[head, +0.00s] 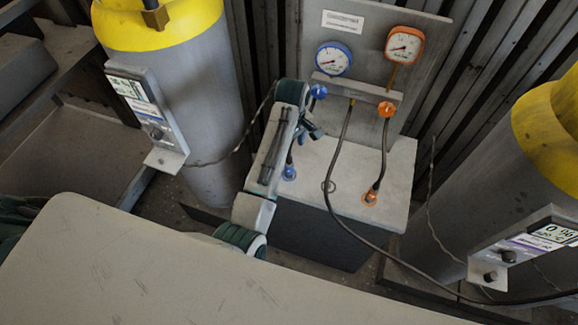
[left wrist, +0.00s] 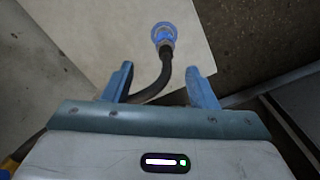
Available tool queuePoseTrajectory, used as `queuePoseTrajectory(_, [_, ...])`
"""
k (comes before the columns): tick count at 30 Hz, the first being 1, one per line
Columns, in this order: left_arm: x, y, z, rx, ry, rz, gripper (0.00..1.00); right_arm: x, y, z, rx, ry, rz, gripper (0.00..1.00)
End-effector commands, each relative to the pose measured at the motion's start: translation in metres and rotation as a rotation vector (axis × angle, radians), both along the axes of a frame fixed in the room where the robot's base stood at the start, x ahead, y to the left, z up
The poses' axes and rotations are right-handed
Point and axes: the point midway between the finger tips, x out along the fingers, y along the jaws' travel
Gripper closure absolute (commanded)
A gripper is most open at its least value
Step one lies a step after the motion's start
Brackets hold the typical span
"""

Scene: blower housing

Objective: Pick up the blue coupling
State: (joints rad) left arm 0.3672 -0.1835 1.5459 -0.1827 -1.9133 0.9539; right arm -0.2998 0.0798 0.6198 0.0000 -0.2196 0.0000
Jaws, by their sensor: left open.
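The blue coupling (head: 289,173) sits on the pale top of the cabinet (head: 340,190), at the lower end of a short dark hose. In the left wrist view the coupling (left wrist: 164,36) is a blue ring and collar beyond the fingertips. My left gripper (head: 305,135) is above the coupling in the head view, its body partly hidden by my own arm. In the left wrist view my left gripper (left wrist: 160,82) is open. The dark hose (left wrist: 160,82) shows between its blue fingers, and I cannot tell whether it touches them. My right gripper is not in view.
An orange coupling (head: 370,198) with its hose stands to the right on the same cabinet. Behind are a panel with a blue gauge (head: 333,58) and an orange gauge (head: 404,45). Grey cylinders with yellow tops (head: 205,110) flank the cabinet. A long black hose (head: 335,215) crosses its front.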

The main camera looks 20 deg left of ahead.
Motion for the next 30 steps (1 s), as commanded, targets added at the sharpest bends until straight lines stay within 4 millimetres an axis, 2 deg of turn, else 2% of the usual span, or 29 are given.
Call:
queuePoseTrajectory(6, [-0.001,0.0,-0.033,-0.001,0.004,-0.001,0.48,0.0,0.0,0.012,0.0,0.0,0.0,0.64])
queuePoseTrajectory(14, [-0.003,0.002,-0.053,0.001,0.003,-0.001,0.48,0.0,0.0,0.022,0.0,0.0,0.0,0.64])
queuePoseTrajectory(19, [-0.007,0.006,-0.077,0.0,0.006,-0.001,0.48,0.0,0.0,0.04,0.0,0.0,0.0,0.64])
queuePoseTrajectory(22, [-0.006,0.005,-0.091,0.0,0.003,-0.002,0.48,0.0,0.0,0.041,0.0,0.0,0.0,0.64])
queuePoseTrajectory(30, [-0.006,0.005,-0.101,-0.001,0.001,-0.002,0.48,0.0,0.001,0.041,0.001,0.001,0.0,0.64])
